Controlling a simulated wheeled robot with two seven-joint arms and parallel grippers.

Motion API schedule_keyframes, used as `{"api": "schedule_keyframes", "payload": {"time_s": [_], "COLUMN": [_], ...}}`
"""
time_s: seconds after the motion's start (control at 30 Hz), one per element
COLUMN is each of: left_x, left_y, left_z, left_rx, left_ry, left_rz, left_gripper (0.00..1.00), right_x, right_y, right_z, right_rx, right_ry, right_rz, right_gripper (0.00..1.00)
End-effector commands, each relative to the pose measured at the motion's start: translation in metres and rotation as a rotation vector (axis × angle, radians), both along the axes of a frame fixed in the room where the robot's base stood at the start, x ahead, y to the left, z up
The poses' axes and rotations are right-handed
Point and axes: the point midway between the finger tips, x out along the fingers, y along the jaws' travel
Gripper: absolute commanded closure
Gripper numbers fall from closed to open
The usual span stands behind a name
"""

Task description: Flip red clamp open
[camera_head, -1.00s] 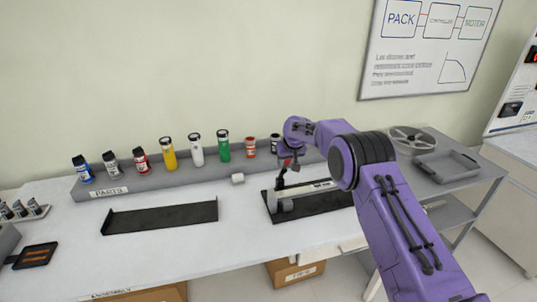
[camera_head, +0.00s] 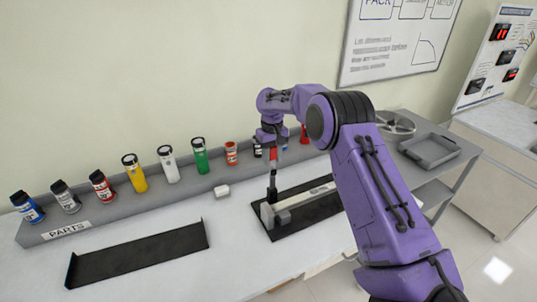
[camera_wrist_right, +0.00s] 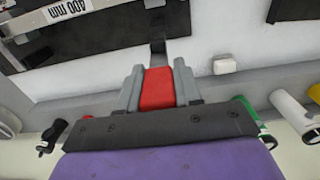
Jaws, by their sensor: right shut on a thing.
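My right gripper (camera_head: 272,153) is above the near left end of a pale bar fixture (camera_head: 300,200) on a black plate. It is shut on the red handle of the clamp (camera_head: 273,156). In the right wrist view the red handle (camera_wrist_right: 157,88) sits between the two grey fingers. A dark lever (camera_wrist_right: 157,50) continues from it toward the fixture. In the head view this black lever (camera_head: 272,186) stands nearly upright below the red part. The clamp's base is partly hidden. My left gripper is not in view.
A grey parts rack (camera_head: 110,205) with several coloured bottles runs along the back. A small white block (camera_head: 222,191) lies left of the fixture. An empty black tray (camera_head: 138,252) is at front left. A grey tray (camera_head: 430,150) stands on the right.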

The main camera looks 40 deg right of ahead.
Motion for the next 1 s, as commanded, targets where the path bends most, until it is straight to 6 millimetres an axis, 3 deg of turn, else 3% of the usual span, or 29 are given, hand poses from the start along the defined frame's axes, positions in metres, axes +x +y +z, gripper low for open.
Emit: {"api": "schedule_keyframes", "payload": {"time_s": [0.3,0.33,0.4,0.77,1.0], "left_x": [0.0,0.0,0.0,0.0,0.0], "left_y": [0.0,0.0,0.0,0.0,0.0], "left_z": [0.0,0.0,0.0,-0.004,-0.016], "left_rx": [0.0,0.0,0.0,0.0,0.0], "left_ry": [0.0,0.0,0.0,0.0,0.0], "left_rz": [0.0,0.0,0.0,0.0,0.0], "left_gripper": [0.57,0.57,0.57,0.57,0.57], "right_x": [0.001,0.001,0.001,0.001,0.003], "right_y": [0.002,0.002,0.002,0.0,0.0], "right_z": [-0.001,-0.001,-0.001,0.007,0.061], "right_rx": [-0.002,-0.002,-0.002,-0.002,-0.002], "right_ry": [0.005,0.005,0.005,0.0,-0.002], "right_rz": [0.007,0.007,0.007,0.003,0.004], "right_gripper": [1.0,0.63,0.45,0.45,0.45]}}
